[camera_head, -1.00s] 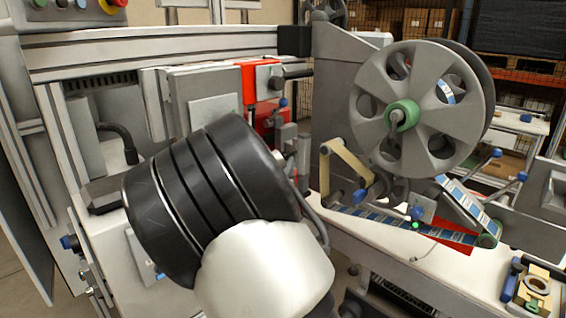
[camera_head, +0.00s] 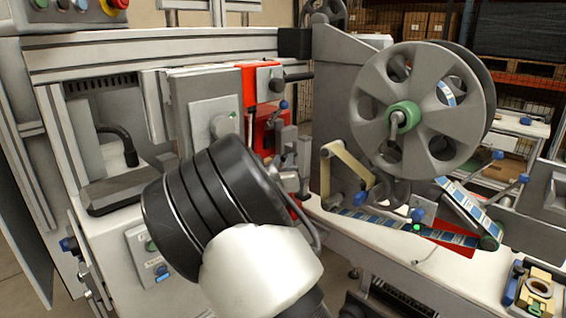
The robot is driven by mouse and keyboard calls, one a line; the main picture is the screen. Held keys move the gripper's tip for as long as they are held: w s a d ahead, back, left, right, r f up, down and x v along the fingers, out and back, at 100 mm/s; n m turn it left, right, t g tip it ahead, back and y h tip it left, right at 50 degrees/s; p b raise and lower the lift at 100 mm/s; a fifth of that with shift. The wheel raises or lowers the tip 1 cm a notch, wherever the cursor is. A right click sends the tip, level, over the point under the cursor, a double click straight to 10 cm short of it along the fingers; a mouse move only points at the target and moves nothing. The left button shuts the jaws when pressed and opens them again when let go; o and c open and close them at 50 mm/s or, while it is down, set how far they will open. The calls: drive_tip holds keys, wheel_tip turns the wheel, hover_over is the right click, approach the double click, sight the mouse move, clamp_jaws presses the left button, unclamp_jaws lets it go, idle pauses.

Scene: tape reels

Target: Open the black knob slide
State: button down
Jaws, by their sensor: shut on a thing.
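A grey block with a short black knob (camera_head: 292,77) sits on a red plate (camera_head: 250,88), upper centre of the head view. I take this to be the black knob slide, but cannot tell how far it stands open. My black, ringed wrist and white arm link fill the lower middle, below and left of the knob.
A large grey reel (camera_head: 413,112) with a green hub stands to the right. Printed tape (camera_head: 378,222) runs below it over the white bench (camera_head: 350,250). Small metal brackets (camera_head: 305,155) crowd the space right of my wrist. A control box (camera_head: 65,15) is upper left.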

drive_tip(key=shift+w+a+p, duration=0.6)
drive_tip(key=shift+w+a, duration=0.5)
drive_tip(key=shift+a, duration=0.1)
drive_tip(key=c, duration=1.5)
unclamp_jaws()
drive_tip(key=shift+c, duration=0.2)
drive_tip(key=shift+s, duration=0.15)
drive_tip(key=s+a+p, duration=0.1)
drive_tip(key=s+a, duration=0.1)
drive_tip(key=s, duration=1.5)
drive_tip(key=shift+a+p, duration=0.3)
drive_tip(key=shift+a, duration=0.05)
drive_tip(key=shift+d, duration=0.1)
